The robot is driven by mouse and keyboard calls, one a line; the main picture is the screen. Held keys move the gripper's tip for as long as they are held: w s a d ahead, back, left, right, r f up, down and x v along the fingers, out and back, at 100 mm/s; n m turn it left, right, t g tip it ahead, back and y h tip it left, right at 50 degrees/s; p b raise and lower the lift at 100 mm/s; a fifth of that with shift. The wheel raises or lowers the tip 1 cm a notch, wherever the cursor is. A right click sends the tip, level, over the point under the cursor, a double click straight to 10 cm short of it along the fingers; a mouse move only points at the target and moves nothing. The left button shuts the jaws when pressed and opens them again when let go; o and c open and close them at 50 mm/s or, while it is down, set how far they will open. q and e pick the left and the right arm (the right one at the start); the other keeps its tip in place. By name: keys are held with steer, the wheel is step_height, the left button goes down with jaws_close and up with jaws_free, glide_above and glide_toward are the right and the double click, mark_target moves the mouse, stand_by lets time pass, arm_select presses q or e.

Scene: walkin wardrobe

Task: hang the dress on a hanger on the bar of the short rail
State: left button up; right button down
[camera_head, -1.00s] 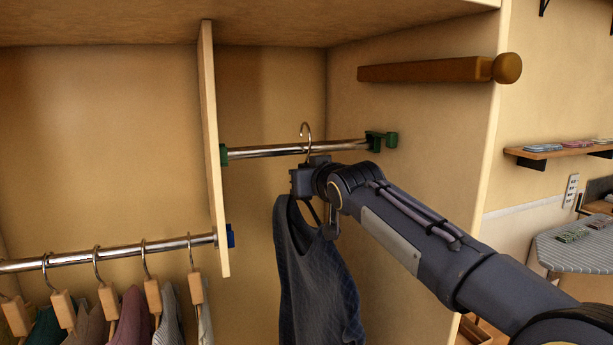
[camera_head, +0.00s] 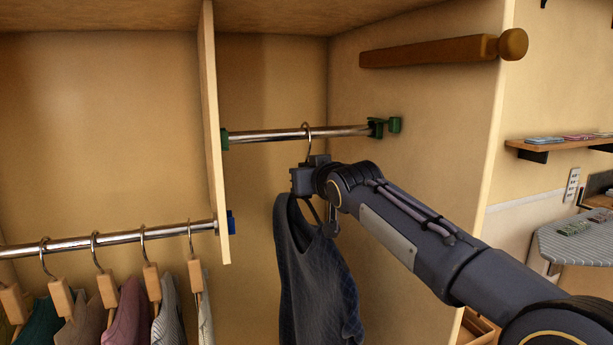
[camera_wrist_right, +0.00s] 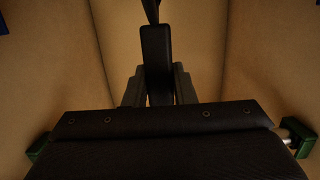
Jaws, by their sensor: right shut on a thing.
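The short rail's bar (camera_head: 262,136) runs between the upright divider and the right wall, with green end brackets (camera_head: 378,127). My right gripper (camera_head: 304,178) is just below the bar, shut on the hanger (camera_head: 308,147) of the dark blue dress (camera_head: 315,285). The hook's curved top lies at the bar in the head view and shows slightly above it. I cannot tell whether it rests on the bar. The dress hangs down below the gripper. In the right wrist view my gripper (camera_wrist_right: 157,85) is dark, and the dress is not clearly visible. My left gripper is not in view.
The upright divider (camera_head: 214,130) stands left of the short rail. A lower rail (camera_head: 120,238) at left holds several garments on hangers. A wooden peg (camera_head: 430,50) sticks out of the right wall above the arm. A shelf (camera_head: 560,147) is at far right.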

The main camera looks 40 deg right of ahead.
steer(key=shift+f+b, duration=0.25)
steer(key=shift+b, duration=0.2)
stand_by(0.3)
steer(key=c, duration=1.1)
jaws_free()
steer(key=shift+f, duration=0.1)
steer(key=shift+s, duration=0.15)
steer(key=b+v, duration=0.1)
steer(key=v, duration=0.6)
steer(key=shift+s+a+b, duration=0.2)
steer(key=shift+s+b, duration=0.1)
